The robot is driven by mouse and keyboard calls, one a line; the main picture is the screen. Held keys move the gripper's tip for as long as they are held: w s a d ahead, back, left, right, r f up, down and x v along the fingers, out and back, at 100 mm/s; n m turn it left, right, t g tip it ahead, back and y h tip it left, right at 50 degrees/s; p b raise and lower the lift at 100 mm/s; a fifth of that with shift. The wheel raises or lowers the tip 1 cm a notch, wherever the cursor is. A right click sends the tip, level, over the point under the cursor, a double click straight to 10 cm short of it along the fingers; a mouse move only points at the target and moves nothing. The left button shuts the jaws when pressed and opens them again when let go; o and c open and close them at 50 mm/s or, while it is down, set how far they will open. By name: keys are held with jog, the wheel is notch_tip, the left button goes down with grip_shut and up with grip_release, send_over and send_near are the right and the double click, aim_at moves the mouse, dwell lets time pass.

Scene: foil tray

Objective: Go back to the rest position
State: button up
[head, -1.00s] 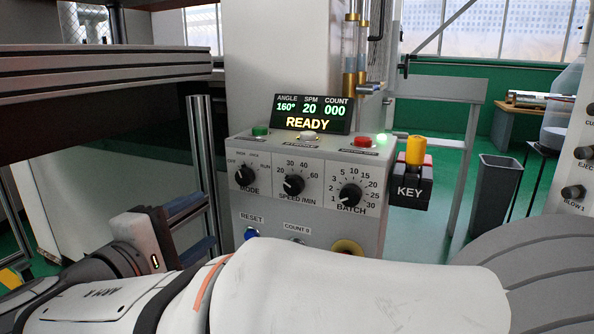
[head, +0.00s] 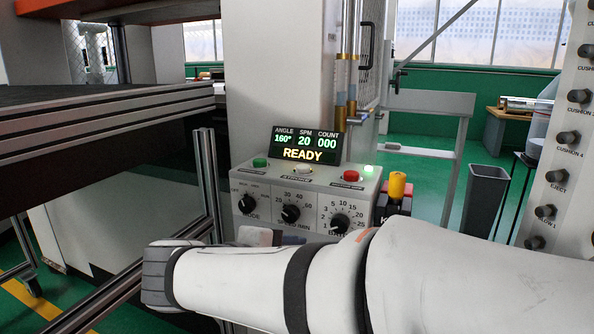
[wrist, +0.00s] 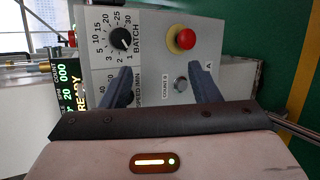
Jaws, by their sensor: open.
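My gripper (wrist: 160,86) shows in the wrist view with its two dark fingers apart and nothing between them. It is in front of the control panel (wrist: 152,50), which appears turned sideways there. I cannot make out the fingers there. The display (head: 306,145) reads READY, 160°, SPM 20 and COUNT 000.
A dark shelf with metal rails (head: 110,125) stands close on the left, with an upright post (head: 207,185). A yellow-topped key switch (head: 397,187) is right of the panel. A grey bin (head: 486,200) and a white column with knobs (head: 560,150) stand further right.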

jog(key=s+d+r+m+g+y+p, duration=0.3)
jog(key=d+p, duration=0.5)
jog(key=p, duration=0.3)
jog(key=s+d+r+m+g+y+p, duration=0.3)
jog(key=s+d+r+m+y+p, duration=0.2)
jog(key=p, duration=0.6)
jog(key=s+d+r+m, duration=0.1)
jog(key=s+d+m, duration=0.1)
jog(key=d+m, duration=0.1)
jog(key=shift+r+m+g, duration=0.25)
jog(key=shift+m+g, duration=0.15)
jog(key=shift+m, duration=0.4)
jog(key=shift+c, duration=0.3)
